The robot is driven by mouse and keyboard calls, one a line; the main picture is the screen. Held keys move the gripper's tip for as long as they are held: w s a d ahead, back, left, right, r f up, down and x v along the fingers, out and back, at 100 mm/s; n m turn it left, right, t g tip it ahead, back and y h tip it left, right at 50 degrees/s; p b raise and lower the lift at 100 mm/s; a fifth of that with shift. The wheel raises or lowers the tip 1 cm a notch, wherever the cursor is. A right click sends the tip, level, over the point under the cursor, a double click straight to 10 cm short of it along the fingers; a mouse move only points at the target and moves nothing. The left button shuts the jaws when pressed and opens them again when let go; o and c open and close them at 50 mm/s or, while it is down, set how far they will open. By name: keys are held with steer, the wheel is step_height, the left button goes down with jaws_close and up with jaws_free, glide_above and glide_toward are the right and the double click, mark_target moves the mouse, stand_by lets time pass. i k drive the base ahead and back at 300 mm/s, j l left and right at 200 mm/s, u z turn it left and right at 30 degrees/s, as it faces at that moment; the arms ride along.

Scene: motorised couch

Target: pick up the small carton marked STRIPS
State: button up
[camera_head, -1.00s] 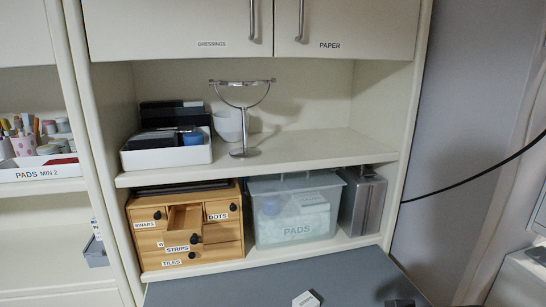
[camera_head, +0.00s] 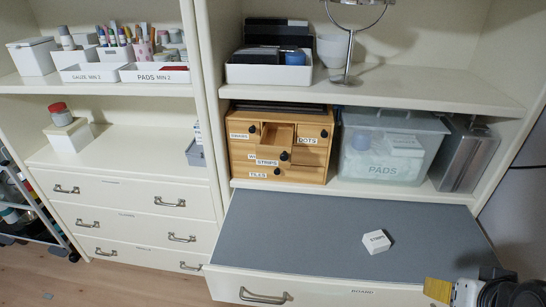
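The small white carton (camera_head: 376,241) lies on the grey top of the pulled-out surface, right of its middle. Dark lettering on its upper face seems to read STRIPS. Nothing touches it from above. My gripper (camera_head: 452,291) shows only in part at the bottom right corner, to the right of the carton and nearer to me, clear of it. A yellow pad and grey and black parts of it show. I cannot make out the gap between its fingers.
A wooden drawer box (camera_head: 279,145), with one small drawer open and a STRIPS label, stands behind the grey surface (camera_head: 290,235). Beside it are a clear PADS bin (camera_head: 390,150) and a metal case (camera_head: 464,155). A shelf (camera_head: 400,88) overhangs them. The grey surface around the carton is clear.

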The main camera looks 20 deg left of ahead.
mark_target(375, 242)
steer(key=i+j, duration=0.1)
steer(key=j, duration=0.45)
steer(key=j+z, duration=0.15)
steer(key=j, duration=0.35)
steer(key=k+j, duration=0.1)
steer(key=j, duration=0.55)
steer(key=z, duration=0.05)
